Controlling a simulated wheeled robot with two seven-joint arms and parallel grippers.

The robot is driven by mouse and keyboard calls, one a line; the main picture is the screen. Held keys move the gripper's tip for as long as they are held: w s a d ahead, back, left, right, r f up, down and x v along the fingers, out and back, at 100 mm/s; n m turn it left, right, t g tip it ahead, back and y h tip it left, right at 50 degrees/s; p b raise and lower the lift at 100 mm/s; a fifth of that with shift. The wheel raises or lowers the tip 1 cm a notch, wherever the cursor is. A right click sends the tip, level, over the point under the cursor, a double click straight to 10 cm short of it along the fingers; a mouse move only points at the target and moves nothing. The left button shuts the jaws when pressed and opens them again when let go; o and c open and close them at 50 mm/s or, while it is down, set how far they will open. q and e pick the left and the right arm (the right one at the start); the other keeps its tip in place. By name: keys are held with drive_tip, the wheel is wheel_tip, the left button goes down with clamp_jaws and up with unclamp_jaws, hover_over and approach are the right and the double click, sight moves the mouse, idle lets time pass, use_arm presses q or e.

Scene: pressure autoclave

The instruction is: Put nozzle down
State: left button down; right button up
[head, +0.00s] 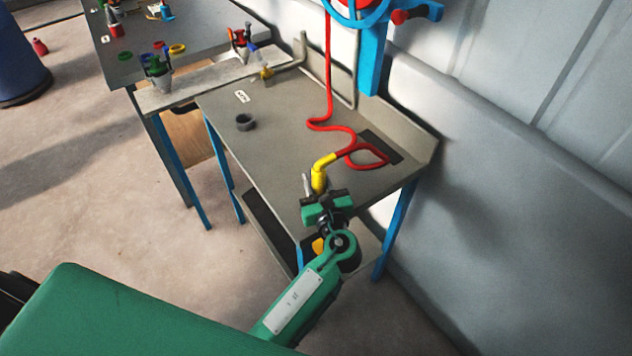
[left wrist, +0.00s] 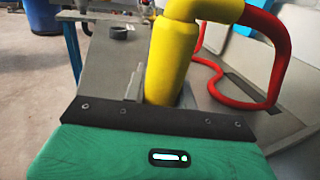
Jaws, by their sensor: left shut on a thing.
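The yellow nozzle (head: 319,175) is at the end of a red hose (head: 372,152), over the front right part of the grey table (head: 275,150). My left gripper (head: 318,193) is shut on the nozzle's lower part. In the left wrist view the yellow nozzle (left wrist: 172,60) stands up from behind the gripper's dark edge, bent at the top where the red hose (left wrist: 268,50) joins. The nozzle's lower end is hidden, so I cannot tell whether it touches the table. My right gripper is not in view.
A dark ring (head: 244,122) lies on the table left of the nozzle. A black patch (head: 392,149) lies by the back right edge. A blue stand (head: 372,55) rises behind the table. A second table (head: 190,35) holds several coloured small items. The table's middle is clear.

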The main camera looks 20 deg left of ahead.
use_arm(q)
drive_tip(key=c, duration=1.1)
unclamp_jaws()
drive_tip(key=shift+f, duration=0.15)
drive_tip(key=shift+s+d, duration=0.15)
drive_tip(key=shift+s, duration=0.05)
drive_tip(key=b+v, duration=0.1)
drive_tip(key=v, duration=1)
drive_tip(key=shift+s+d, duration=0.15)
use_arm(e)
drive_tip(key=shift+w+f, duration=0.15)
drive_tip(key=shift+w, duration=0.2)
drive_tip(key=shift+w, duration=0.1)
